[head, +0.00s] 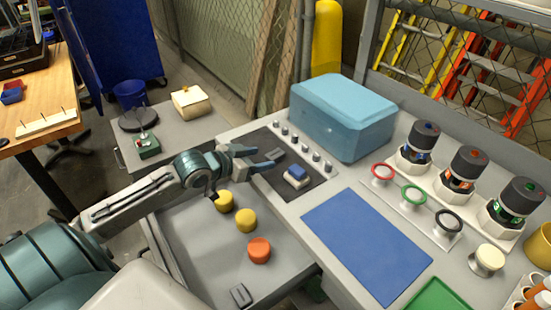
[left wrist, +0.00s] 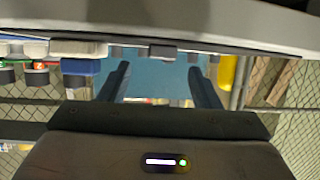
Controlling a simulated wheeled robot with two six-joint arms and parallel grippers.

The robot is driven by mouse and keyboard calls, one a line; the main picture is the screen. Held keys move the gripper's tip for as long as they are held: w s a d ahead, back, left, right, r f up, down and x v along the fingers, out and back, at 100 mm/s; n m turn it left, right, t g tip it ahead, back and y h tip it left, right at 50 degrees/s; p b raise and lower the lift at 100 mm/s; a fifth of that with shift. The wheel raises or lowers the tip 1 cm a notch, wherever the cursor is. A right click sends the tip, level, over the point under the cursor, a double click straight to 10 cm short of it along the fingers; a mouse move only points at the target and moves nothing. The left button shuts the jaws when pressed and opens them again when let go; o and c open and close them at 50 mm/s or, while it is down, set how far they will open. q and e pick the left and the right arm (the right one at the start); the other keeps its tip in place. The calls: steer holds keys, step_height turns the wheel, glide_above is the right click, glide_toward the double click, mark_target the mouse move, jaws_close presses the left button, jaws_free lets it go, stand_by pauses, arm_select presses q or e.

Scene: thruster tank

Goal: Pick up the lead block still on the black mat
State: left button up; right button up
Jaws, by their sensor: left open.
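A small dark grey lead block (head: 276,155) lies on the black mat (head: 308,187). My left gripper (head: 263,157) is open, with its two fingers pointing toward the block from the left. In the left wrist view, which is upside down, the lead block (left wrist: 163,52) shows ahead, across the gap between the spread fingers (left wrist: 160,78). Nothing is held. My right gripper is not in view.
A blue-and-white object (head: 297,177) sits on the mat close to the block. Several small grey posts (head: 305,147) line the mat's far edge, before a blue box (head: 343,115). Yellow and orange round pieces (head: 246,220) stand on the lower surface. A blue mat (head: 366,245) is clear.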

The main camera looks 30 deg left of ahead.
mark_target(275, 154)
arm_select(q)
steer(key=shift+r+x, duration=0.1)
steer(key=shift+x, duration=0.95)
steer(key=shift+r+x, duration=0.15)
steer(key=shift+x, duration=0.9)
steer(key=shift+w+f, duration=0.3)
steer(key=shift+w, duration=0.35)
jaws_close()
